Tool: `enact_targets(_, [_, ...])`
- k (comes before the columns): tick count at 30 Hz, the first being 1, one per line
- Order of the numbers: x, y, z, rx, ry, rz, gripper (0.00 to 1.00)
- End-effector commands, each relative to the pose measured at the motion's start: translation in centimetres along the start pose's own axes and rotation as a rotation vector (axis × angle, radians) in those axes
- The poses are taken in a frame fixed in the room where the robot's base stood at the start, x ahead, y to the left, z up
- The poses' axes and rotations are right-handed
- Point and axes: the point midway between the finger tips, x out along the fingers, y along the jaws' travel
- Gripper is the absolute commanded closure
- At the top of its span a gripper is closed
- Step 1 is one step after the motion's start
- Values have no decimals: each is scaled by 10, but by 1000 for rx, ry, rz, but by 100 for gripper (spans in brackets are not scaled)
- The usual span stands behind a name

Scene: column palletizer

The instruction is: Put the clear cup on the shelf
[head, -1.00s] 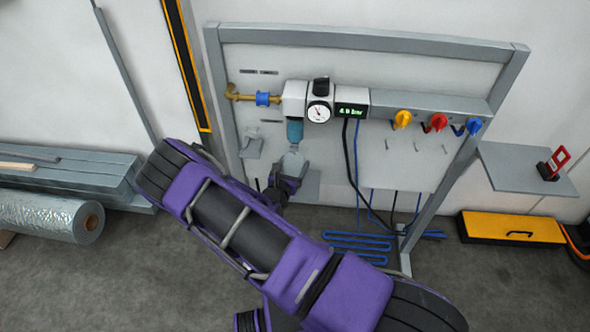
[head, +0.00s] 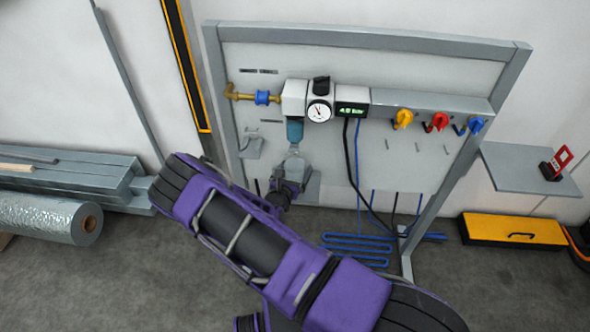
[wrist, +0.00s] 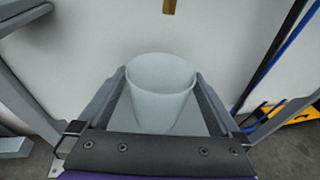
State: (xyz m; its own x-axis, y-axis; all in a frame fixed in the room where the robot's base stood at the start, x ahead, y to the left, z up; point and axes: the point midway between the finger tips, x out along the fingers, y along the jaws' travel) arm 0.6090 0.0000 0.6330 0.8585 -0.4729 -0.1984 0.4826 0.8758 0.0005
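The clear cup (wrist: 160,88) is upright with its open rim showing in the wrist view, between the two fingers of my gripper (wrist: 158,105). The fingers lie against both its sides, so the gripper appears shut on it. In the head view the cup (head: 294,166) is in my gripper (head: 291,184), just below the blue bowl (head: 295,131) of the air unit. The cup's lower part is hidden by the gripper. The grey shelf (head: 515,172) is on the wall at the far right, well away from my gripper.
A red-and-black device (head: 556,164) stands at the shelf's right end. The panel frame's right post (head: 440,183), hanging hoses (head: 351,150) and coloured valve knobs (head: 438,122) lie between the cup and the shelf. A yellow case (head: 512,229) is on the floor below the shelf.

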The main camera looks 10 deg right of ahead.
Motion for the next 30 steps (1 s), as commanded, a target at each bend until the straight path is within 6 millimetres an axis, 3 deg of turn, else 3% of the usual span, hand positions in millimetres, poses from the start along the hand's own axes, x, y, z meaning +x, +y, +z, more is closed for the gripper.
enact_targets(8, [-8, 1, 5, 0, 1, 1, 0])
enact_targets(21, [-96, 1, 5, -1, 2, 3, 0])
enact_targets(30, [-121, 0, 4, 0, 0, 0, 0])
